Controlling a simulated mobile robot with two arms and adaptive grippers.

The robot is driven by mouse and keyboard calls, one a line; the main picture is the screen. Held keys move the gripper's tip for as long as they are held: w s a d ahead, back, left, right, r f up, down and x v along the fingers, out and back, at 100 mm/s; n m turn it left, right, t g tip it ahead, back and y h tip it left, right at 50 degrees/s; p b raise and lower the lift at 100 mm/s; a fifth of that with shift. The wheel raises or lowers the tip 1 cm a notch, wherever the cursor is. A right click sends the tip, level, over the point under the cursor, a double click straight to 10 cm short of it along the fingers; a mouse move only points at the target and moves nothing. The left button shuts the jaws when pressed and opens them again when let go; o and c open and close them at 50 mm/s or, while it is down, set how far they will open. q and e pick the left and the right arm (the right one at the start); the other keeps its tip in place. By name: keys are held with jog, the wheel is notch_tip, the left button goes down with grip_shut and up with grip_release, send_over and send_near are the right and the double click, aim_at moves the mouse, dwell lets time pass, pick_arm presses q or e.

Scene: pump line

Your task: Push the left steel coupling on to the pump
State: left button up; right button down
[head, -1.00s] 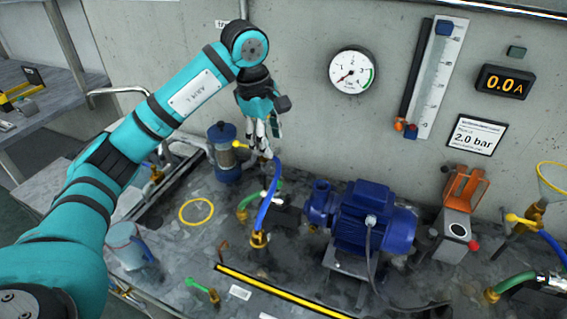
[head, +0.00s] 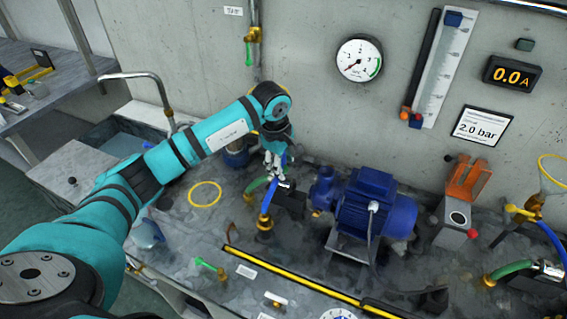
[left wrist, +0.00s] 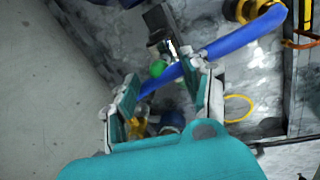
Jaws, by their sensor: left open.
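The blue pump (head: 372,205) with its motor stands on the wet bench, its inlet end (head: 324,188) facing left. The left steel coupling (head: 285,184) is small and partly hidden, at the end of a short green hose (head: 256,184) left of the pump. In the left wrist view the coupling (left wrist: 172,48) shows just beyond the fingertips, beside the green hose end (left wrist: 158,68). My left gripper (head: 274,168) points down, open, just above the coupling; its spread fingers also show in the left wrist view (left wrist: 163,75). My right gripper is out of view.
A blue hose (head: 270,195) rises from a brass fitting and passes close by my left fingers; it crosses the left wrist view (left wrist: 235,38). A yellow ring (head: 205,194) lies left. A yellow-black strip (head: 290,282) runs along the front. The concrete wall stands behind.

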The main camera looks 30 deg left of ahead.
pick_arm(q)
jog(key=shift+w+f, duration=0.15)
jog(key=shift+f, duration=0.6)
grip_shut()
jog(key=shift+d, duration=0.1)
